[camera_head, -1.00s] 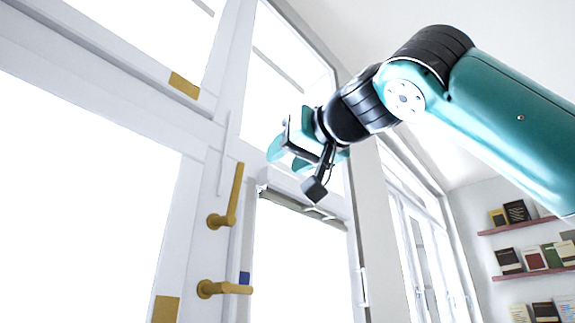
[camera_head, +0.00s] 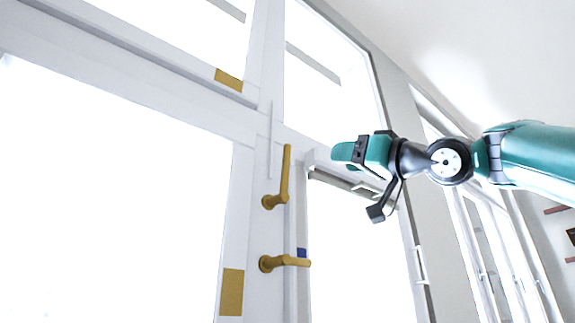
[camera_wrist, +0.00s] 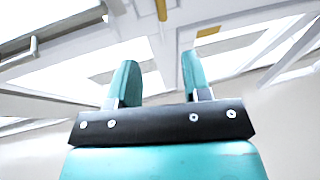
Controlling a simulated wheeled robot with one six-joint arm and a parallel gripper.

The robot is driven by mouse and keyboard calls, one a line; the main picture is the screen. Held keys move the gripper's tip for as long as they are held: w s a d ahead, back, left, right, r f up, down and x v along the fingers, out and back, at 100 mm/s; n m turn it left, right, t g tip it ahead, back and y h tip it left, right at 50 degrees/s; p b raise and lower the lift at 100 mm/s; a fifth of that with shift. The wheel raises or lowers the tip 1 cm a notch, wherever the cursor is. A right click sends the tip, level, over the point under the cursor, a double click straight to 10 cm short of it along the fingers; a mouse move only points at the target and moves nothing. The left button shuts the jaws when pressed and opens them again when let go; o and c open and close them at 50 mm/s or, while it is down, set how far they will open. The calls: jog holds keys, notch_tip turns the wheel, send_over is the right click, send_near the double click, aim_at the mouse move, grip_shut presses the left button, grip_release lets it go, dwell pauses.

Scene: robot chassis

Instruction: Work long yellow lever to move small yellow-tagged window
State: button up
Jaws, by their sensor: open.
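The small window (camera_head: 150,45) at upper left has a yellow tag (camera_head: 229,80) on its lower frame. The longer yellow lever (camera_head: 286,175) stands upright on the white post below and right of that tag. A shorter yellow lever (camera_head: 285,262) lies level beneath it. My gripper (camera_head: 345,152) is right of the upright lever, apart from it, pointing left. In the wrist view my gripper (camera_wrist: 160,70) is open with nothing between its fingers. A yellow bar (camera_wrist: 161,10), apparently a lever, shows at the top edge, with a yellow tag (camera_wrist: 208,31) right of it.
A larger pane at lower left has a yellow tag (camera_head: 232,292). A blue tag (camera_head: 302,253) is by the lower lever. A white box-like rail (camera_head: 340,180) runs along the right pane's top, close below my gripper. Shelves (camera_head: 560,209) are at far right.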

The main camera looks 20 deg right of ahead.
aim_at(289, 160)
jog(key=shift+g, duration=0.4)
jog(key=p+x, duration=1)
jog(key=x, duration=0.5)
jog(key=shift+r, duration=0.1)
jog(key=shift+p+x, duration=0.35)
jog(key=shift+x, duration=0.5)
jog(key=shift+f, duration=0.25)
grip_shut()
